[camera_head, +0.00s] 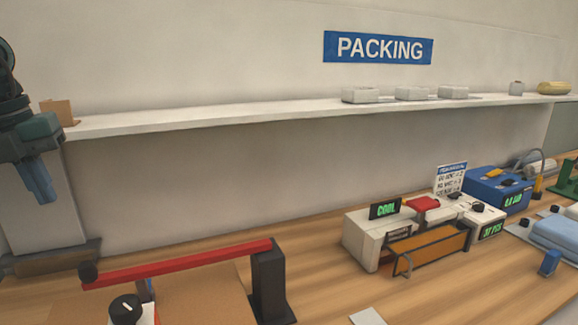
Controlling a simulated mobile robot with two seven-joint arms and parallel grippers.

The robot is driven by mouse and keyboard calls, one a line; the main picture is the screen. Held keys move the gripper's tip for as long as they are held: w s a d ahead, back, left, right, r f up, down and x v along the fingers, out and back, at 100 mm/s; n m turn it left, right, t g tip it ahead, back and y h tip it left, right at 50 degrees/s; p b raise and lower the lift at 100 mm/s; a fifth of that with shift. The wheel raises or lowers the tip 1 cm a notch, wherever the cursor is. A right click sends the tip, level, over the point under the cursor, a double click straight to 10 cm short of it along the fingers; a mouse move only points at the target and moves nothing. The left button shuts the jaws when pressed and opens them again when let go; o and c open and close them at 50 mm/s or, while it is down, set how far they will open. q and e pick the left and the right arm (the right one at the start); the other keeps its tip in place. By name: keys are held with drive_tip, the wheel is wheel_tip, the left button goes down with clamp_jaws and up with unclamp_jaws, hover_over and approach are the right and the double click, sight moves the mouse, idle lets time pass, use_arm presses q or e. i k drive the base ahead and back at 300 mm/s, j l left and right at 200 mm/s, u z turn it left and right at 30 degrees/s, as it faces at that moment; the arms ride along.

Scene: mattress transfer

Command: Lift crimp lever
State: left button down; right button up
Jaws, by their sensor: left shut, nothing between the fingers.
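A long red lever (180,264) with a black knob at its left end runs across the lower left. Its right end meets a black post (268,285), and the bar tilts slightly up to the right. I take it for the crimp lever; no label on it can be read. My left gripper (41,188) is at the far left with its blue fingers pointing down. It is shut and empty, above and to the left of the knob, apart from the lever. My right gripper is not in view.
A white machine (362,240) with a "COOL" display and orange front stands right of centre. A blue machine (500,190) is behind it. A black dial (125,309) sits under the lever. A white shelf (250,112) carries several small items. Bench surface between post and machine is clear.

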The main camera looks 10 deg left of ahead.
sight(88, 273)
drive_tip(key=k+l, duration=0.35)
drive_tip(key=l, duration=0.15)
drive_tip(key=k+l, duration=0.35)
drive_tip(key=l, duration=0.15)
drive_tip(key=k+l, duration=0.35)
drive_tip(key=l, duration=0.2)
